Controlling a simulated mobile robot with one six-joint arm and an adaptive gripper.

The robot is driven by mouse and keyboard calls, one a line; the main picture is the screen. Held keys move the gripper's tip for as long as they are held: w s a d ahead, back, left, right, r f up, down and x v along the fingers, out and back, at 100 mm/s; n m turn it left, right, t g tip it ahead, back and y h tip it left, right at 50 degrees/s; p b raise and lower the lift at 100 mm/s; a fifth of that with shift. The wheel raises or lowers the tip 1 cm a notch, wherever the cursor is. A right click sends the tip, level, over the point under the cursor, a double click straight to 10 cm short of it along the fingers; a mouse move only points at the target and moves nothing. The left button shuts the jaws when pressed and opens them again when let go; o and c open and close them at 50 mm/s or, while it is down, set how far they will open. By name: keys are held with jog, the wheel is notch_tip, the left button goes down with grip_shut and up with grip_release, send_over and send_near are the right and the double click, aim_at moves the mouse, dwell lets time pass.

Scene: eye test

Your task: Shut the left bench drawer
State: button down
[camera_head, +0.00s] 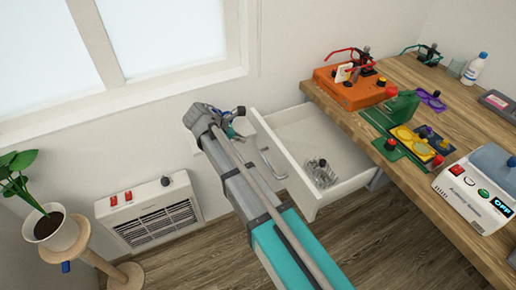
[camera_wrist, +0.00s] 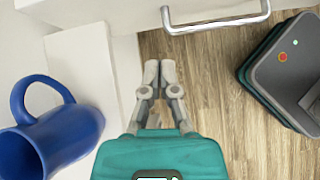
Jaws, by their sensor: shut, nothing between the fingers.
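The white bench drawer (camera_head: 299,190) stands pulled out from under the wooden bench. Small clear or grey items (camera_head: 320,174) lie inside it near the front. Its metal bar handle (camera_head: 268,163) shows on the front panel, and a bar handle (camera_wrist: 217,25) crosses the top of the wrist view. My gripper (camera_wrist: 160,68) is shut and empty, its fingertips together below and left of the handle in that view, apart from it. In the head view my gripper (camera_head: 235,118) is partly hidden by my arm, near the drawer's far front corner.
A blue mug (camera_wrist: 62,138) stands on a white surface left of my gripper. A heater (camera_head: 152,216) and a potted plant (camera_head: 50,229) stand at left. The bench top (camera_head: 452,206) carries several devices. Wooden floor shows below.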

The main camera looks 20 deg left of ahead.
jog(key=a, duration=0.1)
jog(key=s+a+n, duration=0.1)
jog(key=a, duration=0.1)
jog(key=shift+s+a+f+n+t+b, duration=0.25)
jog(key=shift+s+n+t+b, duration=0.05)
jog(key=shift+s, duration=0.05)
jog(key=shift+f, duration=0.1)
jog(key=b, duration=0.7)
send_near(264, 145)
jog(key=shift+x, duration=3.45)
jog(key=shift+s+d, duration=0.1)
